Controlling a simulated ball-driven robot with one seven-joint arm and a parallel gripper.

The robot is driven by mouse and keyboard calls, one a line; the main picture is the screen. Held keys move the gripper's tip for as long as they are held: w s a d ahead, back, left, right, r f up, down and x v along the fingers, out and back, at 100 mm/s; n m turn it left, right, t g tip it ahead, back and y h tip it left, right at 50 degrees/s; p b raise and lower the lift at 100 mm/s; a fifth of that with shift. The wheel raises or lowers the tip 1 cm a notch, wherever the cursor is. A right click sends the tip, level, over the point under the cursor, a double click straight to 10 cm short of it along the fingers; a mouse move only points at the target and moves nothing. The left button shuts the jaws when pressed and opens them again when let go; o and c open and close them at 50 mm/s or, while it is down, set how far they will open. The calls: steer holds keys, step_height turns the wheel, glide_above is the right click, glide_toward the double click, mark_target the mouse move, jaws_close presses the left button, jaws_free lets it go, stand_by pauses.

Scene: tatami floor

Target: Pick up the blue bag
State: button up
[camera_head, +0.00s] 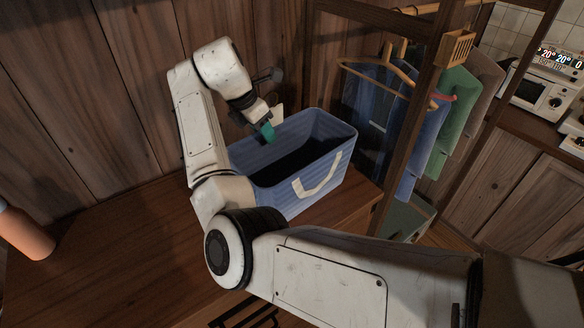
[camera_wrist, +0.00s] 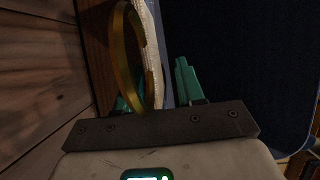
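The blue bag (camera_head: 330,175) is an open-topped, box-shaped bag with a cream handle on its near side. It stands upright on a wooden surface. My gripper (camera_head: 268,131) is at its far-left rim, pointing down; one teal finger shows there. In the wrist view my gripper (camera_wrist: 154,88) is open, with two teal fingers apart. A tan loop, seemingly the bag's far handle (camera_wrist: 127,60), and a pale rim strip lie between the fingers. The bag's dark blue inside (camera_wrist: 240,60) fills the right of that view. I cannot tell whether the fingers touch the bag.
A wood plank wall (camera_head: 120,60) is close behind the bag. A wooden rack post (camera_head: 405,140) with hanging clothes (camera_head: 455,110) stands to the right. An orange-brown cylinder (camera_head: 25,232) is at the far left. The wooden top (camera_head: 110,250) left of the bag is clear.

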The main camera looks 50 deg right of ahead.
steer(key=shift+f, duration=0.15)
jaws_close()
stand_by(1.4)
